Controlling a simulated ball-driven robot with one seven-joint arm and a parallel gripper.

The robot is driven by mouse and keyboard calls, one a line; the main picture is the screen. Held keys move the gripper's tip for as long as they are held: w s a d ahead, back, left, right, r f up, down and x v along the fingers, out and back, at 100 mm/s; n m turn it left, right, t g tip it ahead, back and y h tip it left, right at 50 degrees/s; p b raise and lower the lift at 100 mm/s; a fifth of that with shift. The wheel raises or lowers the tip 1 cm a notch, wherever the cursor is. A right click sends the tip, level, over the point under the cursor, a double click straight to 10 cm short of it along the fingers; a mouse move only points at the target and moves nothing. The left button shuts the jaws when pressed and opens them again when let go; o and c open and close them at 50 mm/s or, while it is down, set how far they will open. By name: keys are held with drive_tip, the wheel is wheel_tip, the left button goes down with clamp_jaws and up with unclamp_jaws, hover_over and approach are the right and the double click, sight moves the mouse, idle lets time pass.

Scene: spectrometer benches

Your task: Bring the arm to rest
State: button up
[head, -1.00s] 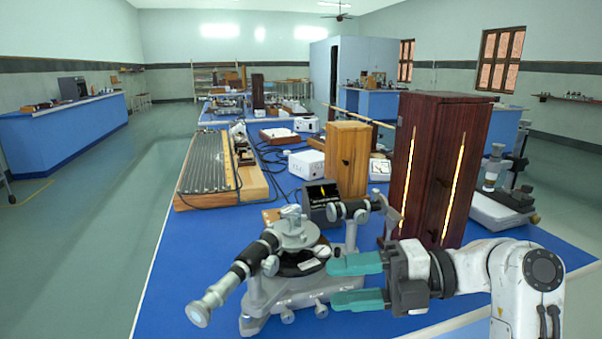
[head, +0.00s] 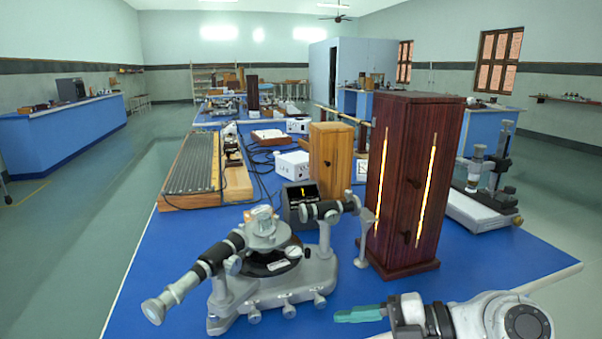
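My gripper (head: 360,314) is at the lower right of the head view, over the near edge of the blue bench (head: 500,255). One teal finger shows, pointing left. The other finger is not visible, so how far apart they are cannot be told. No object shows at the visible fingertip. My white arm runs off the bottom right of the picture. The grey spectrometer (head: 275,290) stands to the left of the gripper, with a gap between them.
A tall dark wooden cabinet (head: 412,185) with two glowing slits stands behind my gripper. A microscope-like instrument (head: 482,190) is at the right. A small black display (head: 300,205), a lighter wooden box (head: 330,160) and a ribbed board (head: 195,165) stand farther back.

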drive_tip(key=s+d+f+m+t+h, duration=0.1)
drive_tip(key=s+d+f+m+h, duration=0.15)
drive_tip(key=f+m, duration=0.35)
drive_tip(key=s+d+f+m+h, duration=0.2)
drive_tip(key=s+f+m, duration=0.15)
drive_tip(key=f, duration=0.45)
drive_tip(key=s+d+f+m+g+h, duration=0.1)
drive_tip(key=s+d+f+m+h, duration=0.6)
drive_tip(key=s+f+m, duration=0.5)
drive_tip(key=s+d+f+m+g+h, duration=0.1)
drive_tip(key=s+d+m, duration=0.2)
drive_tip(key=s, duration=0.3)
drive_tip(key=s+d+m+g+h, duration=0.1)
drive_tip(key=s+d+m+h, duration=0.1)
drive_tip(key=s+d+m, duration=0.3)
wheel_tip(320, 180, up, 13)
drive_tip(key=s+n+p, duration=0.1)
drive_tip(key=p, duration=1.2)
drive_tip(key=shift+a+r+p, duration=0.2)
drive_tip(key=shift+a+p, duration=0.2)
